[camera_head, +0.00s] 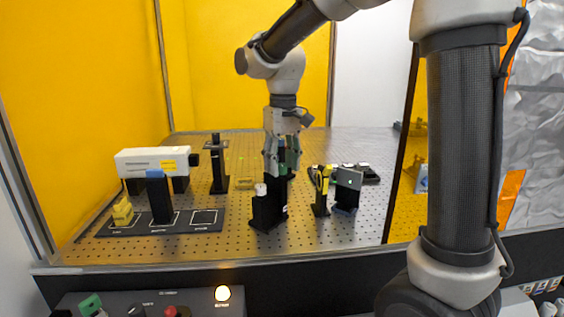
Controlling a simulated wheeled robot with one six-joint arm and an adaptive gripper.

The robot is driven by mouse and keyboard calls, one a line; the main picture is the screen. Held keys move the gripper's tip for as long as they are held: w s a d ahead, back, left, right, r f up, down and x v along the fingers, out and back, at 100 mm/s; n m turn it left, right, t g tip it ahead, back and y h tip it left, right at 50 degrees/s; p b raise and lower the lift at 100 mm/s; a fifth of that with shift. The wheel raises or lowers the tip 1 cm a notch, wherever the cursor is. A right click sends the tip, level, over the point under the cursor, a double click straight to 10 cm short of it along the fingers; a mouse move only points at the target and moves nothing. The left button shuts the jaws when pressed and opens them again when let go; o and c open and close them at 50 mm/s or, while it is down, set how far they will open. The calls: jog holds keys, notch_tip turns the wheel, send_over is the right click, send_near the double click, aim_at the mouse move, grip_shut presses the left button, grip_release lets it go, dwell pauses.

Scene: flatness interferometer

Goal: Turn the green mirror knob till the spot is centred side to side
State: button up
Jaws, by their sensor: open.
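My gripper (283,172) points down over a black mirror mount (266,212) near the middle of the perforated table. Its fingers are open, one on each side of the mount's upper part. A green part (293,152), perhaps the green knob, shows between or just behind the fingers; contact cannot be told. A white knob (261,189) sits on the mount's left side. A small dark tilted panel (348,178) on a stand, right of the mount, carries a small pale mark; I cannot tell whether it is the spot.
A white laser-like box (153,162) on black supports stands at the left. A black tray (140,228) holds a yellow block (122,211) and a blue-topped post (158,195). A yellow-and-black holder (320,188) stands close right of the mount. A control panel (190,302) with a lit lamp (222,293) is in front.

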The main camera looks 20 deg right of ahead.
aim_at(282, 164)
grip_shut()
jog(key=n, duration=0.5)
dwell(0.3)
grip_release()
notch_tip(282, 164, up, 12)
dwell(0.5)
